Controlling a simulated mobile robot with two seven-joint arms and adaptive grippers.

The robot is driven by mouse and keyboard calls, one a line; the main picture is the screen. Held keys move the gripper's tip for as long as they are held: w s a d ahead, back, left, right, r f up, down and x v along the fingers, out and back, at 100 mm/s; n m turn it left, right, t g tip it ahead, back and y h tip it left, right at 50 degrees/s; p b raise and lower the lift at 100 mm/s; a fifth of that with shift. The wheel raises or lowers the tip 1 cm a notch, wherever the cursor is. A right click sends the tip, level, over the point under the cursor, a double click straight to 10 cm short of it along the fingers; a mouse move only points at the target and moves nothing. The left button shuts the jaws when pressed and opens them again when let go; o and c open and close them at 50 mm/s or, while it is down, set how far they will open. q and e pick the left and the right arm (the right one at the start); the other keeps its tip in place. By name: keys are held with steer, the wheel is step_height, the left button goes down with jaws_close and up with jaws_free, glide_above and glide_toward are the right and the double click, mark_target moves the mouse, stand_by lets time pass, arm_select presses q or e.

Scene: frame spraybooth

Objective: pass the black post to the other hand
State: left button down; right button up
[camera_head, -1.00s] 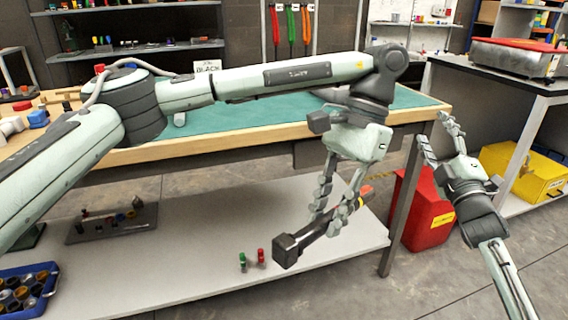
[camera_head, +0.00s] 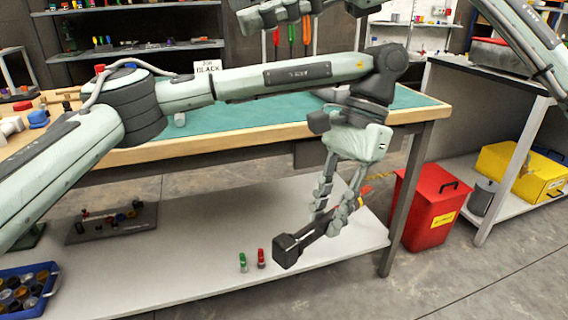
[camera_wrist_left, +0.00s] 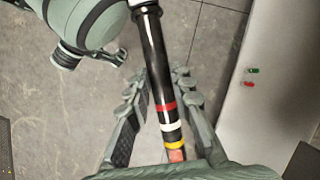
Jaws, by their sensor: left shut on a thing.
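The black post (camera_head: 312,238) hangs tilted in front of the workbench, with a square block at its lower left end. In the left wrist view the post (camera_wrist_left: 150,50) is a dark rod with red, white and yellow bands. My left gripper (camera_head: 327,220) is shut on the post; the fingers lie on both sides of it in the left wrist view (camera_wrist_left: 166,82). My right gripper (camera_head: 268,15) is at the top edge, cut off by the frame, above the bench and well away from the post. Nothing shows in its fingers.
The workbench (camera_head: 235,136) with a green top stands behind the post. Its grey lower shelf (camera_head: 190,275) carries small green and red items (camera_head: 252,260). A red bin (camera_head: 425,205) stands right of the bench leg. A yellow box (camera_head: 525,172) sits on the right shelf.

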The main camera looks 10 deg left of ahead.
steer(key=s+a+f+n+t+h, duration=0.2)
steer(key=s+f+h, duration=0.4)
steer(key=f, duration=0.2)
steer(key=n+t+h, duration=0.1)
steer(key=t+h, duration=0.3)
steer(key=h, duration=0.3)
glide_toward(285, 238)
step_height(285, 238, down, 11)
steer(key=shift+s+a+r, duration=0.15)
steer(key=shift+r, duration=0.05)
steer(key=shift+c, duration=0.6)
jaws_close()
arm_select(q)
steer(key=c, duration=1.3)
jaws_free()
steer(key=shift+o, duration=0.2)
steer(key=shift+r, duration=0.1)
